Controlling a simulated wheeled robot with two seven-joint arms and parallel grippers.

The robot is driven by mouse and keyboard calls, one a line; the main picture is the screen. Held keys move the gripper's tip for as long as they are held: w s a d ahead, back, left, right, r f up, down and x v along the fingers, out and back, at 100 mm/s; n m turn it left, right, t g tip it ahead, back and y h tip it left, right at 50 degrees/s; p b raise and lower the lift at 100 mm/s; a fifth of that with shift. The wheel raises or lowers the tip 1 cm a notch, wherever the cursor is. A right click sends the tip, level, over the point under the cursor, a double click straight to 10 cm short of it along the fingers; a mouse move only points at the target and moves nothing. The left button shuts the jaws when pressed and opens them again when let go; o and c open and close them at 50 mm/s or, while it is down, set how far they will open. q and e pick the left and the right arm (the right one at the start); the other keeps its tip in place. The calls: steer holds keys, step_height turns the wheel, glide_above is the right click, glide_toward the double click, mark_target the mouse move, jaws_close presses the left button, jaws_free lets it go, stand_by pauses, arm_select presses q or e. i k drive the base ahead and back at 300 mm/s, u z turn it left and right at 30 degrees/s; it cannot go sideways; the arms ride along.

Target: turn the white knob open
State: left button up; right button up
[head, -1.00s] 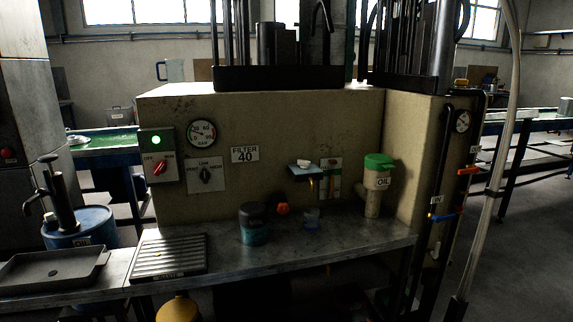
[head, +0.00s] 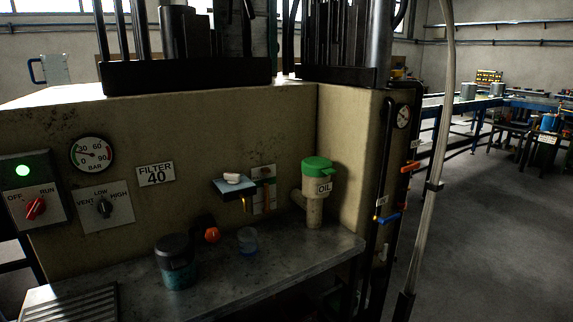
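The white knob (head: 232,178) sits on top of a small dark blue block (head: 236,187) that juts from the front of the beige machine (head: 150,215). A short brass-coloured spout (head: 244,204) hangs under the block. A small clear blue cup (head: 248,240) stands on the metal shelf below it. Whether the knob is open or closed I cannot tell from its look; no flow shows under the spout. Neither of my grippers is in view.
A dark-lidded teal jar (head: 176,262) and an orange-red knob (head: 212,235) are left of the cup. A green-lidded oil filler (head: 317,190) stands to the right. A pale hose (head: 432,160) hangs at the right, with open floor (head: 490,240) beyond.

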mark_target(232, 178)
steer(key=z, duration=0.1)
steer(key=i, duration=0.85)
steer(key=u, duration=0.3)
